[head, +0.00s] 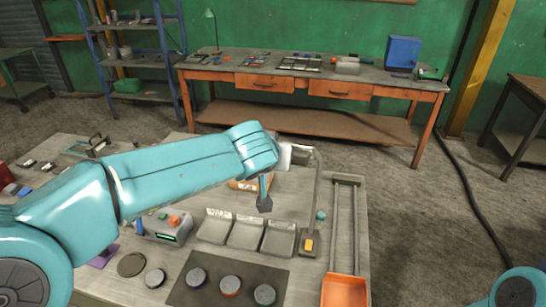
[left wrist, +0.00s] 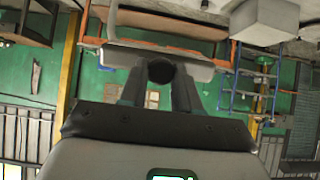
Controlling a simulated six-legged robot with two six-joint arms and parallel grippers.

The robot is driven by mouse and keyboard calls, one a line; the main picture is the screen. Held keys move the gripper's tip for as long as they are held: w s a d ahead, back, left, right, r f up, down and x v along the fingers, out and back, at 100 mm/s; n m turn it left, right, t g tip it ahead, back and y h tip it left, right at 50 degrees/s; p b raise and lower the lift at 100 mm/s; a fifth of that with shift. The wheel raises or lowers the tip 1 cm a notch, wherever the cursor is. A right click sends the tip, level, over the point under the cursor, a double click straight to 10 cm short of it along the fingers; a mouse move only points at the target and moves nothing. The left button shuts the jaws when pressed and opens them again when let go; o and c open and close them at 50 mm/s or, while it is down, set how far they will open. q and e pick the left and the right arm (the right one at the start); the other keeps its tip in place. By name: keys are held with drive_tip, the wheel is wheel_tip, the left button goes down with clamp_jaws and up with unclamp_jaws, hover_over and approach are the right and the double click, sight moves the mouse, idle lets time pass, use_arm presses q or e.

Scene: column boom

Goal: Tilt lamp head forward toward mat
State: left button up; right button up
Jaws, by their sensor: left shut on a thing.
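The lamp stands on the near bench, with a grey base (head: 307,243) that has a yellow part and a thin grey post (head: 318,195) bending left at the top. Its pale head (head: 285,157) is at the top of the post, partly hidden by my left wrist. In the left wrist view my left gripper (left wrist: 160,85) is shut on a dark round part (left wrist: 160,70) in front of a pale grey shape. In the head view its fingers are hard to make out. The dark mat (head: 203,298) lies at the front, below and left of the lamp. My right gripper is out of view.
Several round pucks (head: 230,285) sit on the mat. Grey trays (head: 246,234) lie behind it, with a grey box with buttons (head: 168,225) to their left. A workbench (head: 310,70) stands farther back.

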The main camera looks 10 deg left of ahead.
use_arm(q)
drive_tip(key=o, duration=1)
drive_tip(key=shift+o, duration=0.2)
drive_tip(key=v, duration=1.6)
